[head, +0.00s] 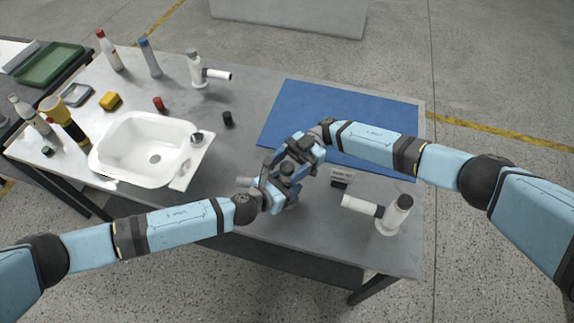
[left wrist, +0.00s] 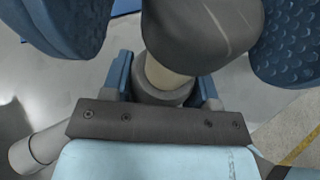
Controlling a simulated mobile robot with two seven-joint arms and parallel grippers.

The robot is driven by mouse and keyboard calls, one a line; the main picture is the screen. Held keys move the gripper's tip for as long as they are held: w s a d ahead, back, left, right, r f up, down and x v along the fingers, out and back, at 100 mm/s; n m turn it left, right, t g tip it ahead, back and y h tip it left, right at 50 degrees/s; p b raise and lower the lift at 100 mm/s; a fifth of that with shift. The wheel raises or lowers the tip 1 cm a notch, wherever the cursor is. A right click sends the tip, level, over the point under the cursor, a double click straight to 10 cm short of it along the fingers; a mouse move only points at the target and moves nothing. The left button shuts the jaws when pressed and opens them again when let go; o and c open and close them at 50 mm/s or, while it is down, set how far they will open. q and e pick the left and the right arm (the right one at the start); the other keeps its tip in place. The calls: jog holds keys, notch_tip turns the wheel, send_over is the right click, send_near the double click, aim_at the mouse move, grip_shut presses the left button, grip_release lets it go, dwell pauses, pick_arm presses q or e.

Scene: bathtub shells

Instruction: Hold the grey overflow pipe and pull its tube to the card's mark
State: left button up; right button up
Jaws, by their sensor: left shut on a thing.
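The grey overflow pipe (left wrist: 160,94) stands between the blue fingers of my left gripper (left wrist: 165,88), which is shut on it; its grey side branch (left wrist: 36,150) sticks out lower left. A pale tube (left wrist: 163,75) rises from its collar under a dark grey cap (left wrist: 203,35). Two ribbed blue fingers of my right gripper flank the cap in the left wrist view, spread apart. In the head view my right gripper (head: 290,164) is close above my left, and together they hide most of the pipe. The small card (head: 341,174) stands just right of them; its mark is unreadable.
A white pipe (head: 397,215) with a side arm stands at the front right, another (head: 196,70) at the back. A white basin (head: 125,150) fills the left. A blue mat (head: 290,105) lies flat behind my grippers. Bottles and small parts crowd the left end.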

jog(key=v, duration=1.2)
pick_arm(q)
jog(key=o, duration=1.1)
